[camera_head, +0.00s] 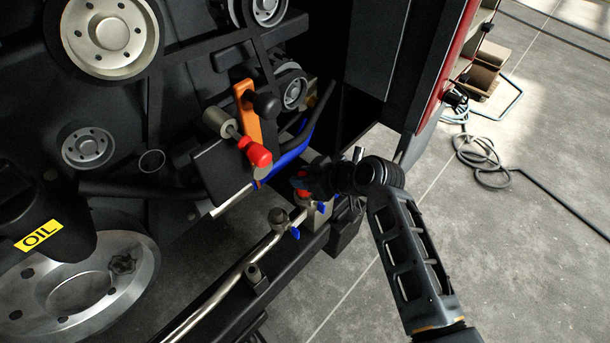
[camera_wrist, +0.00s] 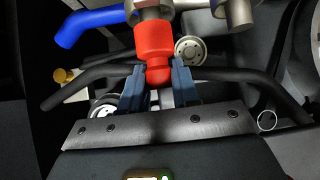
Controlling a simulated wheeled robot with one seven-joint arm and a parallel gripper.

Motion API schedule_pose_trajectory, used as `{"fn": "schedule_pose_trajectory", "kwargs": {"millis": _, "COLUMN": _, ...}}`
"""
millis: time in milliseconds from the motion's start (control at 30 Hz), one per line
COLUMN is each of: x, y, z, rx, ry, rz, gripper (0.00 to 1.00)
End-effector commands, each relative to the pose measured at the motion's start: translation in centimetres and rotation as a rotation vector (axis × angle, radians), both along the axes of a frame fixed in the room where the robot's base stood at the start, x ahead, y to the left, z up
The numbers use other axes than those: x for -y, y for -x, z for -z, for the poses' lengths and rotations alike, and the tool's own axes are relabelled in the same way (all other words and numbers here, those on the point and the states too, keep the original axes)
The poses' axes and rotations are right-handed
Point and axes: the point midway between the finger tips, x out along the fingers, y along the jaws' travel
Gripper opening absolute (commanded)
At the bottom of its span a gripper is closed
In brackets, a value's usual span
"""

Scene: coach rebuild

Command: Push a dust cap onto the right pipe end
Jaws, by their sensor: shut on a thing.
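A red dust cap (camera_wrist: 153,55) is between the two fingers of my gripper (camera_wrist: 159,88) in the wrist view. The fingers are shut on its narrow end. Its wide end meets a metal pipe end (camera_wrist: 153,10), in line with it; how far it is pushed on cannot be told. In the head view my gripper (camera_head: 301,183) is at the right end of the pipe, and a little of the red cap (camera_head: 303,195) shows below it, over the right pipe end. A second pipe end (camera_head: 278,215), to its left, is bare.
Another red, knob-like piece (camera_head: 258,155) sits on a grey stem beside an orange lever (camera_head: 246,110). A blue hose (camera_head: 285,160) and dark engine parts lie close to my gripper. Blue valve handles (camera_head: 295,233) hang at the pipe. Open floor (camera_head: 500,250) lies to the right.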

Motion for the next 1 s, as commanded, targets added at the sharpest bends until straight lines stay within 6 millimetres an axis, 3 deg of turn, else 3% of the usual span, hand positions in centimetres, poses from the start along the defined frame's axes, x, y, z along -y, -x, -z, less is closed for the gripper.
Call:
{"fn": "schedule_pose_trajectory", "kwargs": {"millis": 300, "x": 0.0, "y": 0.0, "z": 1.2, "rx": 0.0, "ry": 0.0, "rz": 0.0, "gripper": 0.0}}
{"fn": "schedule_pose_trajectory", "kwargs": {"millis": 1000, "x": 0.0, "y": 0.0, "z": 1.8, "rx": 0.0, "ry": 0.0, "rz": 0.0, "gripper": 0.0}}
